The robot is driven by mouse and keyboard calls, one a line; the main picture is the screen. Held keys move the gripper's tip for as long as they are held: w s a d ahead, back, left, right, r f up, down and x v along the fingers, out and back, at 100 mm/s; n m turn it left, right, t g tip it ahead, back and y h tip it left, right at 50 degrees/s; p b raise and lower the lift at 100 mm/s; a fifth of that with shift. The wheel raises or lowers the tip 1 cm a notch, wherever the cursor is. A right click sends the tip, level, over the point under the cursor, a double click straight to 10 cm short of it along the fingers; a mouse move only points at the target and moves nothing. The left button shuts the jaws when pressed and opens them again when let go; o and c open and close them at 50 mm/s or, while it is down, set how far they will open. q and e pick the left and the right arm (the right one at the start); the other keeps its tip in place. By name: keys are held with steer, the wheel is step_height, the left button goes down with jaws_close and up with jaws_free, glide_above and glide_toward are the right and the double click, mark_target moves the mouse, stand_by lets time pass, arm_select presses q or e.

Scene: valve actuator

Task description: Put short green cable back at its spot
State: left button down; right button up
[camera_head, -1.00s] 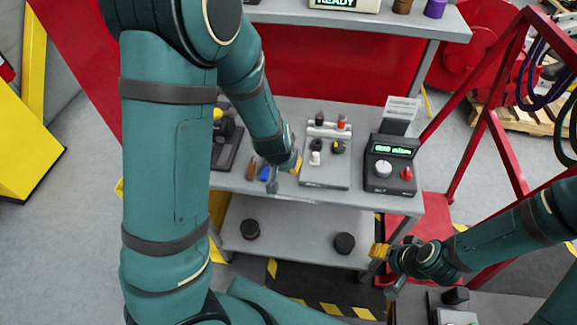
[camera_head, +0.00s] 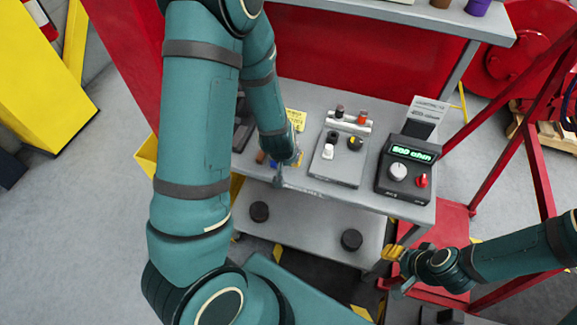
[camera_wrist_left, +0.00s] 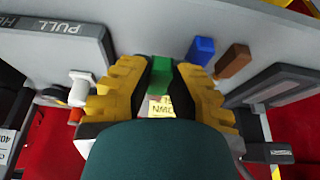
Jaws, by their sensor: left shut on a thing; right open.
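The short green cable (camera_wrist_left: 161,76) shows as a small green block between the yellow fingertips of my left gripper (camera_wrist_left: 160,70) in the left wrist view. The gripper is shut on it. A blue piece (camera_wrist_left: 201,51) and a brown piece (camera_wrist_left: 233,61) sit side by side just right of the gripper there. In the head view my left gripper (camera_head: 284,166) is over the front of the bench, right beside the blue piece (camera_head: 273,162); the green cable is hidden. My right gripper (camera_head: 396,268) is open and empty, low at the right, away from the bench.
A grey panel (camera_head: 324,171) with small knobs stands just right of my left gripper. A black box with a green display (camera_head: 410,154) stands farther right. A yellow note (camera_head: 296,119) lies behind the gripper. Two black discs (camera_head: 259,211) (camera_head: 351,240) rest on the lower shelf.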

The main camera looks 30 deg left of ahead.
mark_target(288, 170)
arm_select(q)
steer(key=shift+f+b, duration=0.45)
steer(key=shift+f, duration=1.25)
steer(key=shift+f, duration=0.25)
steer(key=c, duration=1.3)
jaws_free()
steer(key=shift+r, duration=0.1)
